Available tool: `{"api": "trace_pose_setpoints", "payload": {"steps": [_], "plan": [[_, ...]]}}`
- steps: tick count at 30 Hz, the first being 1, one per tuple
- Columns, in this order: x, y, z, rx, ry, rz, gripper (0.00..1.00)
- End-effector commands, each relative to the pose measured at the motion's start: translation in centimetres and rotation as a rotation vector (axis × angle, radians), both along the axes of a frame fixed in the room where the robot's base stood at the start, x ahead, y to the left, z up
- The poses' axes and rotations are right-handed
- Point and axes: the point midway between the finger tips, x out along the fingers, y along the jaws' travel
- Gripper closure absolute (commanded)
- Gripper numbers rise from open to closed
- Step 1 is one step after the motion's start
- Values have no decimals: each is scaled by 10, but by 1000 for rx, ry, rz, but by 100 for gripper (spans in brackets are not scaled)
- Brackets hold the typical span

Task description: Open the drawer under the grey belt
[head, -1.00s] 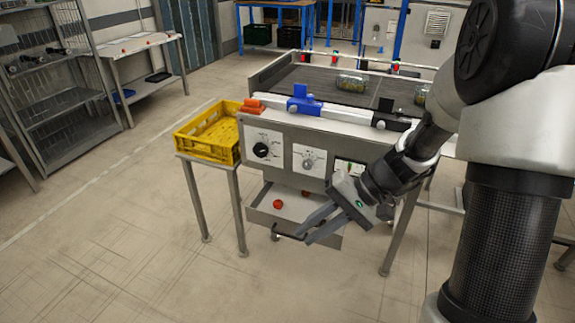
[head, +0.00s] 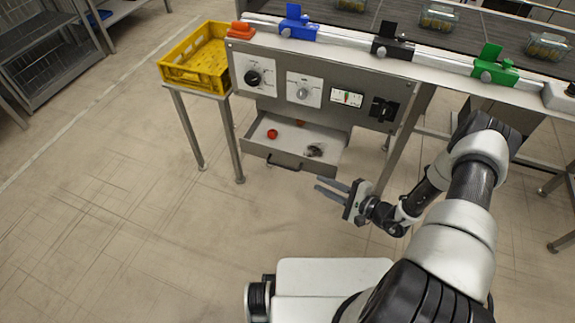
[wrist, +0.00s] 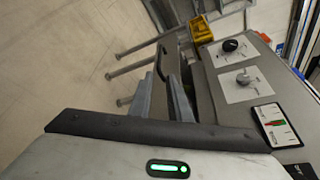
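The grey drawer (head: 256,148) sits under the control panel below the grey belt (head: 392,17). It is pulled out, and I can see into it. Its dark bar handle (head: 284,166) is on the front face. Inside lie a red round thing (head: 272,133), another small red thing at the back and a small greyish thing (head: 315,150). My gripper (head: 318,188) is open and empty, to the right of the handle and nearer to me, apart from it. The wrist view shows its two fingers (wrist: 160,98) spread, with the dark handle (wrist: 161,62) beyond them.
A yellow crate (head: 196,77) stands on a stand left of the panel (head: 330,76). Blue (head: 297,22), black (head: 391,42) and green (head: 494,64) clamps line the belt's rail. Table legs stand beside the drawer. The floor in front is clear.

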Motion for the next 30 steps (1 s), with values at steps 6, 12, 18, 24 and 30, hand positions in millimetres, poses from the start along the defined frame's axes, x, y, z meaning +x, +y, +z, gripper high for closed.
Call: {"api": "trace_pose_setpoints", "payload": {"steps": [6, 12, 18, 24, 30], "plan": [[25, 35, -11, 1, 0, 8, 83], [51, 69, -21, 1, 0, 8, 83], [76, 100, -29, 0, -1, 7, 83], [92, 120, -34, 0, 0, 6, 83], [98, 126, -35, 2, 1, 4, 83]]}}
